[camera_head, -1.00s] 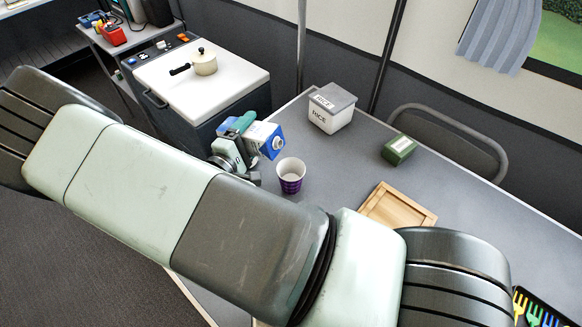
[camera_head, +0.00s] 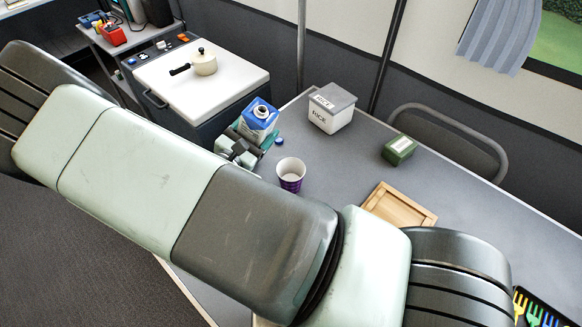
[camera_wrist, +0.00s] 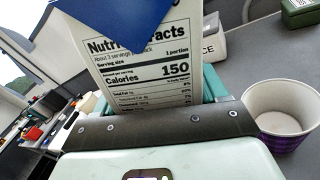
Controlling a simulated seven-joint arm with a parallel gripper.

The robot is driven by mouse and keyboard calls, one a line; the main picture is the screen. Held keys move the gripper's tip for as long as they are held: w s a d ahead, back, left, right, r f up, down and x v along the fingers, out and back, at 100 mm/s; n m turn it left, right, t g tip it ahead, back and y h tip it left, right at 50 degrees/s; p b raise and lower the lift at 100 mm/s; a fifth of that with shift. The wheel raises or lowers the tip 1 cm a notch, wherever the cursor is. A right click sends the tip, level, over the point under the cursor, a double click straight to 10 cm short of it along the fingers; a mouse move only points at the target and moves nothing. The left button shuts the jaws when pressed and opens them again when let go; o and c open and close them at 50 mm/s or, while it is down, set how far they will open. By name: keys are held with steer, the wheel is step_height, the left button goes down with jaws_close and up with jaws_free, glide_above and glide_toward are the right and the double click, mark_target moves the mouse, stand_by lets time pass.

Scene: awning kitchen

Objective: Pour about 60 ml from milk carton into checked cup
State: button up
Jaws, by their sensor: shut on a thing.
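The milk carton (camera_head: 260,116) is blue and white, with an open round spout on its top. It stands close to upright, leaning slightly, at the left of the table. My gripper (camera_head: 252,138) is shut on it. In the wrist view the carton's nutrition panel (camera_wrist: 140,65) fills the space between my fingers. The checked cup (camera_head: 290,174), white inside with a purple checked band, stands upright on the table, right of and nearer than the carton, apart from it. It also shows at the right of the wrist view (camera_wrist: 279,137).
A wooden tray (camera_head: 400,207) lies right of the cup. A pot (camera_head: 204,62) sits on the white-topped unit at the back.

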steer(key=n, duration=0.4)
steer(key=shift+a+f, duration=0.1)
steer(key=shift+f, duration=0.05)
stand_by(1.9)
